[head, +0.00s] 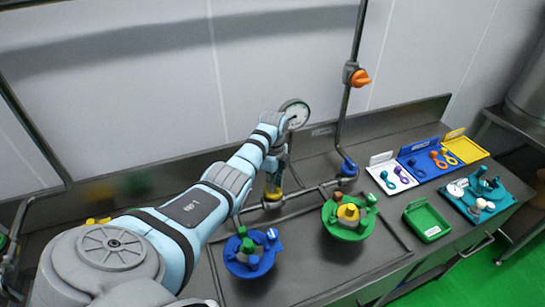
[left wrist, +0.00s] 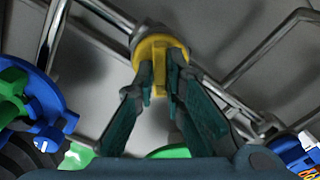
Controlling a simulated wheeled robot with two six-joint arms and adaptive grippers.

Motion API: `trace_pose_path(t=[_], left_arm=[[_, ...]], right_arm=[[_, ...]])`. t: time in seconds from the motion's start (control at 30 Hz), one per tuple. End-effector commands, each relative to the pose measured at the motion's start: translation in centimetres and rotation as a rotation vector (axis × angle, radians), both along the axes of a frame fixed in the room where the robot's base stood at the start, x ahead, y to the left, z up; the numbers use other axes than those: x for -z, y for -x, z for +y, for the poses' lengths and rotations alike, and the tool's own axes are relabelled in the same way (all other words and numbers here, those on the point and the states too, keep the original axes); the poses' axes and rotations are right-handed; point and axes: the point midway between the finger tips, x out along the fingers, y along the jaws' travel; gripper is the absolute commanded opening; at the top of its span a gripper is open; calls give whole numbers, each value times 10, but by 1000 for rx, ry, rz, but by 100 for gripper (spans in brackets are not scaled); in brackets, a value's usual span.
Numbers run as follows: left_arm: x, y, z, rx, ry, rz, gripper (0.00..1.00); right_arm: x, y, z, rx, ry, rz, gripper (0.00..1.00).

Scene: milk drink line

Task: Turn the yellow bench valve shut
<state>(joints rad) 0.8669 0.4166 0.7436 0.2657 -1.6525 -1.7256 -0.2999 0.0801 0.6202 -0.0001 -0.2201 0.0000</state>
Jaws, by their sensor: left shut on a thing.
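The yellow bench valve (head: 272,194) sits on the pipe along the bench, just below the round gauge in the head view. In the left wrist view its yellow handle (left wrist: 160,48) is at the top centre, on a grey pipe. My left gripper (head: 275,178) reaches down to it from above. In the left wrist view the two fingers (left wrist: 163,76) are closed on the yellow handle, one on each side. The fingers and wrist hide part of the valve. My right gripper is in neither view.
A gauge (head: 295,113), an orange valve (head: 358,77) and a blue valve (head: 348,168) are close by on the pipes. A blue round fixture (head: 251,264) and a green one (head: 347,233) stand in front. A green tray (head: 428,236) and a teal tray (head: 505,200) are at the right.

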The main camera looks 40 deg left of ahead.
Motion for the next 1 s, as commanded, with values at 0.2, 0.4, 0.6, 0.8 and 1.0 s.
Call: trace_pose_path(t=[0.2,0.4,0.6,0.8,1.0], left_arm=[[-1,-2,1,202,-2,-6,0],[-2,-2,1,377,-3,-7,0],[-2,-2,0,514,-3,-7,0],[-2,-2,1,600,-4,-8,0],[-2,-2,1,638,-4,-8,0]], right_arm=[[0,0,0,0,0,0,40],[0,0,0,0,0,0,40],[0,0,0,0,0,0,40],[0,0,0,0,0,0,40],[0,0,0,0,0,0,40]])
